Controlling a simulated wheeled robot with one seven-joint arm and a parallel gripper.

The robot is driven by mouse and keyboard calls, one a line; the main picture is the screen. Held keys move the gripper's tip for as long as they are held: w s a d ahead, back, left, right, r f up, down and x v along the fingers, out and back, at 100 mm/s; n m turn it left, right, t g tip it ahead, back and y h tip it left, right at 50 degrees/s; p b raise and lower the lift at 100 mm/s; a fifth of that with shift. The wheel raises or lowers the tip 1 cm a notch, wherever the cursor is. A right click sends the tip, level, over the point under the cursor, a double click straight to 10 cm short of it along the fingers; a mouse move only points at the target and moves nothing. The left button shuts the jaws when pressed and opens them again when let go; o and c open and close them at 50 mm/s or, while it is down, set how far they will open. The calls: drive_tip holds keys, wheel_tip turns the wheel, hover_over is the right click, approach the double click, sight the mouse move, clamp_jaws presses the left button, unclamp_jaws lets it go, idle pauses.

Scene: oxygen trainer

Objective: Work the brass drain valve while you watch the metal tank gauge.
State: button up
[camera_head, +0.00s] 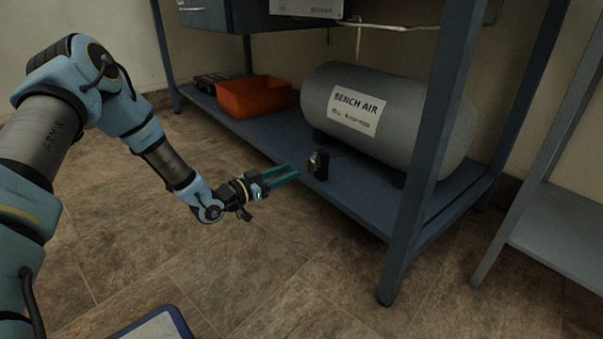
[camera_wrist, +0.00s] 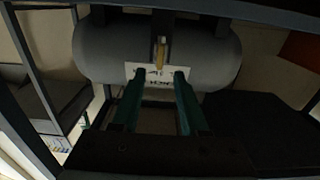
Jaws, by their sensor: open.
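The grey tank (camera_head: 385,118) labelled BENCH AIR lies on its side on the blue lower shelf. A small dark fitting with a brass-coloured part (camera_head: 311,163) stands at the shelf's front edge, below the tank. In the wrist view a brass-coloured upright piece (camera_wrist: 160,54) shows in front of the tank (camera_wrist: 105,50), just beyond the fingertips and in line with the gap between them. I cannot tell a gauge face in either view. My gripper (camera_head: 296,172) has teal fingers, open and empty, with tips close to the fitting; the fingers also show in the wrist view (camera_wrist: 161,76).
An orange bin (camera_head: 255,97) sits left of the tank on the shelf (camera_head: 345,195). A blue bench leg (camera_head: 425,160) stands to the right of the fitting. A grey shelf unit (camera_head: 560,225) is at far right.

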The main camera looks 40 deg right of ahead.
sight(307, 164)
drive_tip(key=d+b, duration=0.1)
drive_tip(key=d, duration=0.1)
drive_tip(key=d+b, duration=0.1)
drive_tip(key=d, duration=0.1)
drive_tip(key=shift+s+d+f, duration=0.1)
drive_tip(key=shift+d+f, duration=0.05)
drive_tip(key=shift+f, duration=0.05)
drive_tip(key=shift+d+r, duration=0.15)
drive_tip(key=shift+d, duration=0.6)
clamp_jaws()
